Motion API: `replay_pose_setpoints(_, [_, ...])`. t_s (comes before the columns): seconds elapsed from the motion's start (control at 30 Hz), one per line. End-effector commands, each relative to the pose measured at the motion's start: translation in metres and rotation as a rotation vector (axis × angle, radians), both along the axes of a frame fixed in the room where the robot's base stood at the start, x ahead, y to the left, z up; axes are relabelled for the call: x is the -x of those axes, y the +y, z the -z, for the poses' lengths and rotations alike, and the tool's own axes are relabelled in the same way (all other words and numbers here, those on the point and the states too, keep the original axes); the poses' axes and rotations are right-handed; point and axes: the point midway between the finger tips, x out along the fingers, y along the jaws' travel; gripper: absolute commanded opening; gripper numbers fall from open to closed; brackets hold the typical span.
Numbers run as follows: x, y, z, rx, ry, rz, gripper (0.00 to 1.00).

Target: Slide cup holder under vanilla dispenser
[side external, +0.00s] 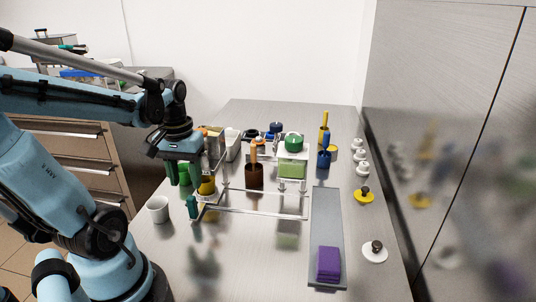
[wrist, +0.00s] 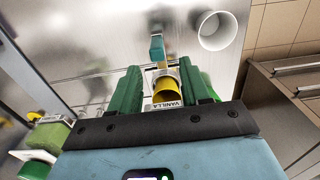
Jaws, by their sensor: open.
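My gripper (side external: 178,174) is open, with its green fingers pointing down beside the left end of the clear rail frame (side external: 265,213). In the wrist view my gripper (wrist: 160,68) has a yellow cylinder (wrist: 164,92) with a label reading VANILLA between and beyond its fingers; contact cannot be told. The yellow part (side external: 207,187) also shows in the side view. A teal handle (side external: 192,207), seemingly the cup holder's, stands at the frame's front left corner, below and right of my fingers. It also shows beyond the fingertips in the wrist view (wrist: 157,47). The holder's body is unclear.
A white cup (side external: 157,209) stands on the table left of the frame. A brown dispenser (side external: 254,176) and a green one (side external: 292,168) stand along the frame. A grey mat with purple cloths (side external: 328,263) lies right. The front middle of the table is clear.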

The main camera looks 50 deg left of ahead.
Motion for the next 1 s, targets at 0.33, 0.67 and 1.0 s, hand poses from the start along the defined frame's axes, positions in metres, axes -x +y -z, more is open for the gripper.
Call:
replay_pose_setpoints(0.33, [0.000,0.000,-0.034,-0.001,0.001,-0.001,0.47])
replay_pose_setpoints(0.67, [0.000,0.000,-0.039,-0.001,0.001,-0.001,0.47])
replay_pose_setpoints(1.0, [-0.022,-0.022,-0.034,-0.059,-0.085,0.141,0.47])
